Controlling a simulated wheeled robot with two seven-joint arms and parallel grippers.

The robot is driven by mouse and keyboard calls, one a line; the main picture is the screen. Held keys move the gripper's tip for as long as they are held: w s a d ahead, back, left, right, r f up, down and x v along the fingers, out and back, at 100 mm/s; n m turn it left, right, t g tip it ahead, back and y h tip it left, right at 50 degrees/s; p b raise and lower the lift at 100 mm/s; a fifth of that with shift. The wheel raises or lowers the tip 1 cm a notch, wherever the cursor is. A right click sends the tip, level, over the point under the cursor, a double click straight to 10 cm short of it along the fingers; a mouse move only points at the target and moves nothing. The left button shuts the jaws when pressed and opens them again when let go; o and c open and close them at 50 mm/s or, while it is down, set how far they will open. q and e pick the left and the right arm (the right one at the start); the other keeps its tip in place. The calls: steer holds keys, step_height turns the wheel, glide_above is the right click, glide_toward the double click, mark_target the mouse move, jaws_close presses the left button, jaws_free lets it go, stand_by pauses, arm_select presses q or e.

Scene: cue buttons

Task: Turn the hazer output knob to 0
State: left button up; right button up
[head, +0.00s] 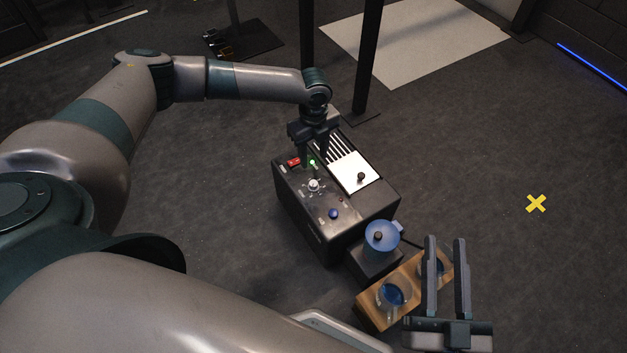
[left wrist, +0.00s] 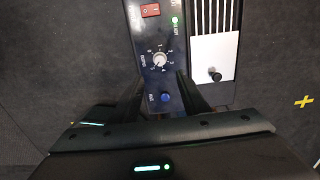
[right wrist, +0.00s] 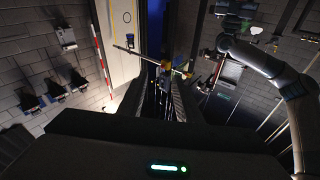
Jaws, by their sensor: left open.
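The hazer (head: 310,228) is a black box on the dark floor. Its output knob (head: 314,185) is white and round with a printed dial; it also shows in the left wrist view (left wrist: 160,59). The dial numbers are too small to read. My left gripper (head: 316,163) is open and points down above the panel, close to the knob. In the left wrist view its fingers (left wrist: 161,78) straddle the panel, with nothing between them. The height gap to the knob is unclear. My right gripper (head: 445,240) is open and empty at the lower right, away from the hazer.
The panel also has a red switch (head: 293,161), a lit green lamp (head: 312,162) and a blue button (head: 333,213). A white plate with a black knob (head: 361,177) lies beside it. A blue-topped container (head: 382,236) and a wooden rack (head: 371,310) stand close by.

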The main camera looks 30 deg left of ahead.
arm_select(q)
steer(key=b, duration=0.2)
glide_above(313, 183)
step_height(313, 183, down, 7)
steer(key=shift+w+r, duration=0.1)
step_height(313, 183, down, 5)
steer(key=shift+b, duration=0.45)
steer(key=shift+f, duration=0.6)
arm_select(e)
step_height(313, 183, up, 9)
steer(key=s+d+t+y, duration=0.1)
steer(key=s+d+t, duration=0.1)
steer(key=t, duration=0.4)
steer(key=shift+s+r, duration=0.15)
steer(key=shift+s, duration=0.25)
arm_select(q)
jaws_close()
